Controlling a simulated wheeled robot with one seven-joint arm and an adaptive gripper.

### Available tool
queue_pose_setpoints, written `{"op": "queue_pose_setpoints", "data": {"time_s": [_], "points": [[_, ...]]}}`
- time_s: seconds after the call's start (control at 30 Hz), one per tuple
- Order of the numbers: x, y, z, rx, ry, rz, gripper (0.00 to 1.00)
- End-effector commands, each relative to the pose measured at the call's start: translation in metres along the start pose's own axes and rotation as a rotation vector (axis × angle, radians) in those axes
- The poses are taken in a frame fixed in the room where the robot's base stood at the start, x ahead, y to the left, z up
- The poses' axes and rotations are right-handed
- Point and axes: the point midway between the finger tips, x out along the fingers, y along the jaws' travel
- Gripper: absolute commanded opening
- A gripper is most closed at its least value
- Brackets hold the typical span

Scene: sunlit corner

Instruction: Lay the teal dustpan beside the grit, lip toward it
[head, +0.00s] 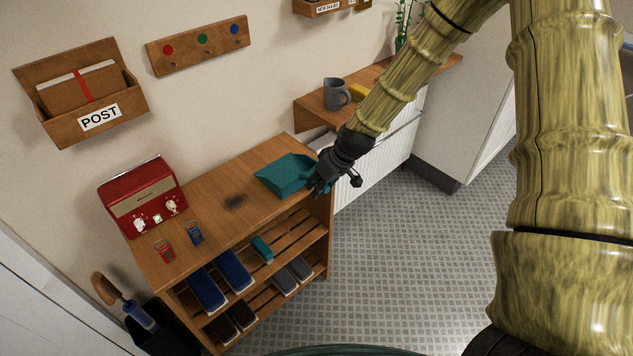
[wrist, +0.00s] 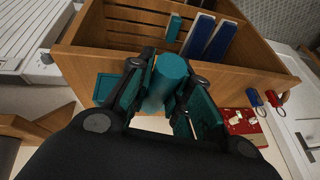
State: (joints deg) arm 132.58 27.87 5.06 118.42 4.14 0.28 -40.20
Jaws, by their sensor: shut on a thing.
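The teal dustpan (head: 285,174) is at the right end of the wooden bench top, its wide lip to the left, facing the grit. I cannot tell whether it rests on the wood or hangs just above it. The grit (head: 235,201) is a dark patch left of the lip, with bare wood between. My gripper (head: 320,185) is at the bench's right end, shut on the dustpan's handle. In the wrist view the round teal handle (wrist: 167,80) sits between my fingers (wrist: 166,75), which hide part of the pan; the grit is not visible there.
A red radio (head: 143,198), a red key tag (head: 164,250) and a blue one (head: 194,233) occupy the bench's left part. Shoes and a teal object (head: 262,249) lie on the slatted shelves below. A grey jug (head: 336,94) stands on the shelf behind my gripper.

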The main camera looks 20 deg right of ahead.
Motion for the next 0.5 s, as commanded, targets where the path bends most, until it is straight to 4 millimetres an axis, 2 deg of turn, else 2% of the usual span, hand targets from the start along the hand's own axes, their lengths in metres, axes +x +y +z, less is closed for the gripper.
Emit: {"op": "queue_pose_setpoints", "data": {"time_s": [0.1, 0.37, 0.5], "points": [[0.004, 0.009, -0.013, 0.002, 0.000, 0.000, 0.00], [0.009, 0.019, -0.026, 0.002, 0.000, 0.001, 0.00], [0.020, 0.021, -0.022, 0.003, -0.002, -0.001, 0.00]]}}
